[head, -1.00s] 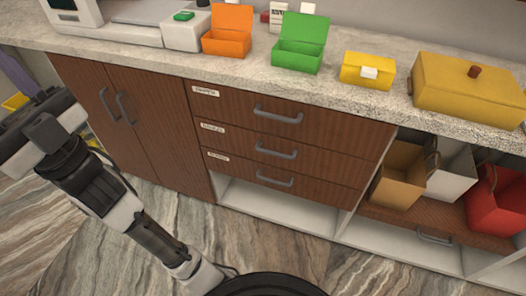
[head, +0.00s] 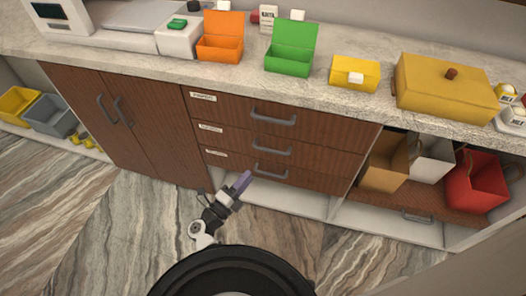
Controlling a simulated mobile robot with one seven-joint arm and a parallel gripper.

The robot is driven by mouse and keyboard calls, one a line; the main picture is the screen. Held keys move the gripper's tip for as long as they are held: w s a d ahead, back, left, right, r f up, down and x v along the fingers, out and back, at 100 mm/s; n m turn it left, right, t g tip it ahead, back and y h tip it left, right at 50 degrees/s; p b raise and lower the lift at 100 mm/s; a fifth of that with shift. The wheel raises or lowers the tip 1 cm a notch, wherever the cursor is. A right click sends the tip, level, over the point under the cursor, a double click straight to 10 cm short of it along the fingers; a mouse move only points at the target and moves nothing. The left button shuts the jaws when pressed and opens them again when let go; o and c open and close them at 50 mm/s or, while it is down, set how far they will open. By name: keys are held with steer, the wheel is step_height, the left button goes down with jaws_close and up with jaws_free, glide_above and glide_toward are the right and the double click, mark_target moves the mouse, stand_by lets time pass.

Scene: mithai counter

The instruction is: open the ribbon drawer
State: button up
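A stack of three brown wooden drawers stands under the counter: the top drawer (head: 225,108), the middle drawer (head: 225,139) and the bottom drawer (head: 225,163). All three are shut. Each has a grey bar handle: top (head: 273,120), middle (head: 271,151), bottom (head: 270,174). Each has a small white label at its left, too small to read, so I cannot tell which is the ribbon drawer. My gripper (head: 245,180), with purple fingers, shows low before the stack, just left of the bottom handle. It appears apart from the handles; whether its fingers are open is unclear.
A double-door cupboard (head: 100,130) is shut at left. Bags, one red (head: 473,185), fill the right shelf. Marble floor lies open in front.

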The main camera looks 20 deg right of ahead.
steer(key=p+x, duration=0.2)
steer(key=x, duration=0.9)
steer(key=shift+w+d, duration=0.2)
steer(key=shift+w, duration=0.05)
steer(key=shift+r, duration=0.1)
jaws_close()
